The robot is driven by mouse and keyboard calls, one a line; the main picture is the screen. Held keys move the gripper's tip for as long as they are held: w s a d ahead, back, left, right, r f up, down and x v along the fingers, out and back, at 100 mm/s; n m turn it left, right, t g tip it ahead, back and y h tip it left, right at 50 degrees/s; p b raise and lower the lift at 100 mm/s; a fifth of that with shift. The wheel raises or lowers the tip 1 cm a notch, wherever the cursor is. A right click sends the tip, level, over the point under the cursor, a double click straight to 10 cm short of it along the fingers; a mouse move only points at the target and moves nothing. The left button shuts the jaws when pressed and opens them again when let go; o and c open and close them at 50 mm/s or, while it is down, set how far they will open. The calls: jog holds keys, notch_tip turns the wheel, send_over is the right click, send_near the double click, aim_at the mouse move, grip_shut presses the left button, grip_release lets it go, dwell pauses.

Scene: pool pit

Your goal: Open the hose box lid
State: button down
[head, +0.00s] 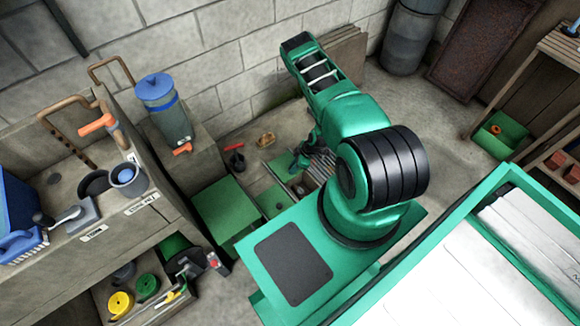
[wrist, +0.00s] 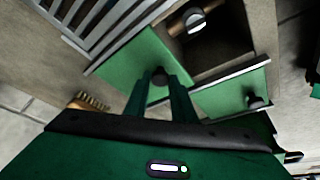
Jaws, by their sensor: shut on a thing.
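A flat green lid (wrist: 140,62) with a dark knob (wrist: 159,76) lies in front of my gripper in the wrist view. I take it for the hose box lid, though no label shows. My gripper (wrist: 163,82) is shut on this knob, with a finger on either side. Right of this lid is a dark opening (wrist: 212,52) with a copper-coloured pipe and a pale round part inside. A second green lid (wrist: 232,97) with its own knob lies across the opening. In the head view my gripper (head: 305,158) is small, partly hidden by my arm, beside the green lid (head: 281,164).
A slatted grate (wrist: 105,22) borders the gripped lid. A wooden brush (wrist: 90,102) lies on the floor nearby. In the head view, a larger green box (head: 226,209) and a cluttered wooden shelf (head: 140,232) stand to the left. A block wall (head: 215,50) is behind.

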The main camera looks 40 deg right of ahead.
jog(key=shift+w, duration=0.1)
jog(key=c, duration=1.5)
grip_release()
jog(key=shift+r, duration=0.1)
jog(key=v, duration=1)
jog(key=shift+d+r, duration=0.2)
jog(key=shift+r, duration=0.05)
